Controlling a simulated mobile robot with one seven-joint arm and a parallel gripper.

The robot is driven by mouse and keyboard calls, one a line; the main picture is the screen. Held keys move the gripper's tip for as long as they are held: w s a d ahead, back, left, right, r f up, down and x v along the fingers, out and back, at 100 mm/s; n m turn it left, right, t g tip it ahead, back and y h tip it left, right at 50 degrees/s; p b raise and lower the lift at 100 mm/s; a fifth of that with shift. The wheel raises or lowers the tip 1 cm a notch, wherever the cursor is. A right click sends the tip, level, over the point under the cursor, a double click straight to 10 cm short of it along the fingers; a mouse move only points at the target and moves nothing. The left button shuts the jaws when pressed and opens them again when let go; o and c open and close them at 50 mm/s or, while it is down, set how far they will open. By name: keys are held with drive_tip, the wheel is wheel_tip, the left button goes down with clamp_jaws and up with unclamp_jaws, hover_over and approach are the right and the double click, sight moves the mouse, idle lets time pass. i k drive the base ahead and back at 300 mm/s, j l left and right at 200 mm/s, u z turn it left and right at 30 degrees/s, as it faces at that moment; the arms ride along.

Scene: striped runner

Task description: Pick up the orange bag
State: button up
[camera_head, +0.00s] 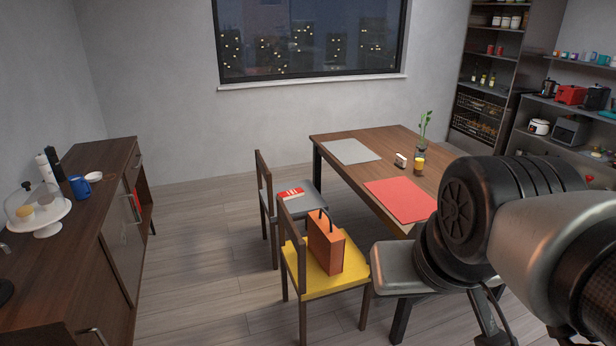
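The orange bag (326,243) stands upright on the yellow seat (335,284) of the nearer wooden chair. Its dark handle sticks up above its top.
A wooden table (358,172) with a red placemat (401,199) stands beside the chairs. A dark sideboard (88,238) is at left. Bare floor (205,270) lies between sideboard and chairs.

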sight(325, 241)
drive_tip(key=i+l, duration=0.1)
drive_tip(key=i, duration=0.4)
drive_tip(key=i+u, duration=0.1)
drive_tip(key=i, duration=0.45)
drive_tip(key=i+l, duration=0.2)
drive_tip(key=i, duration=0.3)
drive_tip(key=i+l+u, duration=0.1)
drive_tip(key=i, duration=0.4)
